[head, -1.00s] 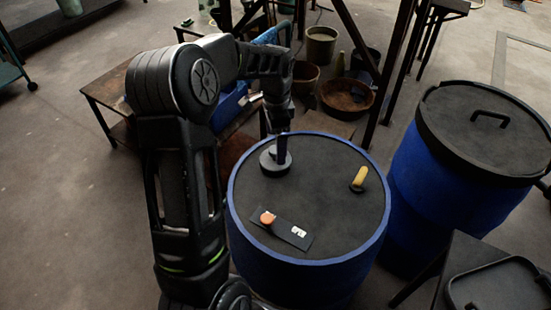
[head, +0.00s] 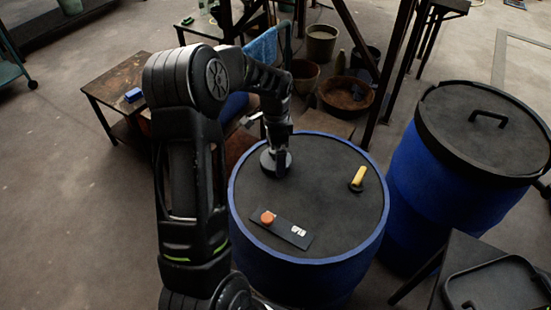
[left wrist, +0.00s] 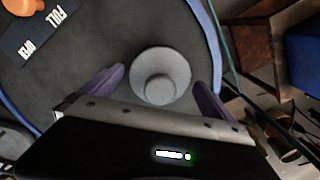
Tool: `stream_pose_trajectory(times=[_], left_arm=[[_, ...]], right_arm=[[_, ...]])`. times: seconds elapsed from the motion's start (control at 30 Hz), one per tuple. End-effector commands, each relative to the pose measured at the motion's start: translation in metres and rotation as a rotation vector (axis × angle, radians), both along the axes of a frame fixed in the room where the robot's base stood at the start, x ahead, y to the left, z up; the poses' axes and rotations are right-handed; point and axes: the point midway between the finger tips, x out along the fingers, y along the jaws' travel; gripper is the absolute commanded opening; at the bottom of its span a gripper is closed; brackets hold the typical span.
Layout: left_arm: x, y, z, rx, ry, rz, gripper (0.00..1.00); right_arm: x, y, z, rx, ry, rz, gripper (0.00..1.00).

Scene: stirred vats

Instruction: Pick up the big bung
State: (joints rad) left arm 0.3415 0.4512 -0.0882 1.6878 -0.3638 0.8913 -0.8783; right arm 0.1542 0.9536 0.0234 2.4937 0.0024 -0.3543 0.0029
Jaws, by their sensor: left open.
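The big bung (head: 267,164) is a grey round disc with a smaller round knob on top. It sits on the dark top of the blue drum (head: 234,220), near its far left edge. In the left wrist view the bung (left wrist: 178,66) lies just ahead of the fingertips, with its knob between them. My left gripper (head: 282,160) is over the bung and hides part of it. In the left wrist view the left gripper (left wrist: 160,82) is open, one purple finger on each side, with gaps to the knob. My right gripper is not in view.
On the drum top are a dark plate (head: 285,231) with an orange knob (head: 267,217), and a yellow-handled piece (head: 359,177). A lidded blue barrel (head: 440,195) stands at right. A low table (head: 115,85) and several pots are behind.

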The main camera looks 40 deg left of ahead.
Motion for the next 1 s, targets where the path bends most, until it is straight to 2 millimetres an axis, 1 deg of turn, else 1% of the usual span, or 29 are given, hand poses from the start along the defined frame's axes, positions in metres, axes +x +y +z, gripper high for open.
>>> stream_pose_trajectory(times=[0.17,0.83,0.87,1.0], left_arm=[[0.0001,0.0001,0.0003,0.000,0.000,0.000,1.00],[0.0001,0.0000,0.0003,0.000,0.000,0.000,0.45],[0.0001,0.0000,0.0003,0.000,0.000,0.000,0.43],[0.0002,0.0001,0.0004,0.000,0.000,0.000,0.43]], right_arm=[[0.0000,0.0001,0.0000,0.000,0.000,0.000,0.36],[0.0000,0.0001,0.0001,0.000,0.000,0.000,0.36],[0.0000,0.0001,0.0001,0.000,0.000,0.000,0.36],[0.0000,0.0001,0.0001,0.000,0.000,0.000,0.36]])
